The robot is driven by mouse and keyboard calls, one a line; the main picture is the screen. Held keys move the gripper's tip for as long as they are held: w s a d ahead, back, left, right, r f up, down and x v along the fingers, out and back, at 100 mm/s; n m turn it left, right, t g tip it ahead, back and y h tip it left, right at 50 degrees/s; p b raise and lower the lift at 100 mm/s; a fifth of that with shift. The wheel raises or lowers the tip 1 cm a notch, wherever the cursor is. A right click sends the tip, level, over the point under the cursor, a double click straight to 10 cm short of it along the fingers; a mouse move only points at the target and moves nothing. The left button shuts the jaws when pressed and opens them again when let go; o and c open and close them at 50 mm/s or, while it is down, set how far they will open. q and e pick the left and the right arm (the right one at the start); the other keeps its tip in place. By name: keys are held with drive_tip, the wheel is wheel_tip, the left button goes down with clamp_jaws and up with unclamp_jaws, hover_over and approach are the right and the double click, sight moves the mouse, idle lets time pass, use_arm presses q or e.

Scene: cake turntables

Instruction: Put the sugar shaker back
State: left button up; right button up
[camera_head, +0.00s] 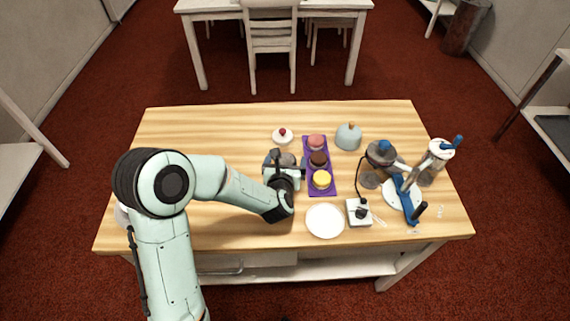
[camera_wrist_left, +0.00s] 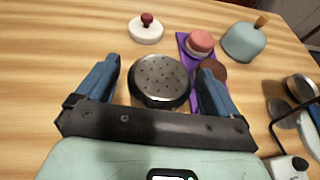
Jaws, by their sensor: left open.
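The sugar shaker (camera_wrist_left: 159,78), with a round grey perforated top and a dark rim, stands upright on the table in the left wrist view. My left gripper (camera_head: 284,160) is open above the table, left of the purple mat (camera_head: 309,145). In the left wrist view its two blue fingers (camera_wrist_left: 158,72) lie on either side of the shaker, with visible gaps. The shaker's lower body is hidden by the gripper. My right gripper does not show.
Pink (camera_head: 316,142), brown (camera_head: 318,159) and yellow (camera_head: 321,179) cakes stand on the mat. A red-knobbed white lid (camera_head: 283,137) and blue dome (camera_head: 348,138) stand behind. A white plate (camera_head: 325,221) lies in front. Blue-handled equipment (camera_head: 404,198) and a jar (camera_head: 429,172) crowd the right.

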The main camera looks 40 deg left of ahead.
use_arm(q)
drive_tip(key=shift+r, duration=0.2)
drive_tip(key=b+v, duration=0.4)
drive_tip(key=v, duration=0.8)
drive_tip(key=shift+f+b, duration=0.2)
drive_tip(key=shift+b, duration=0.1)
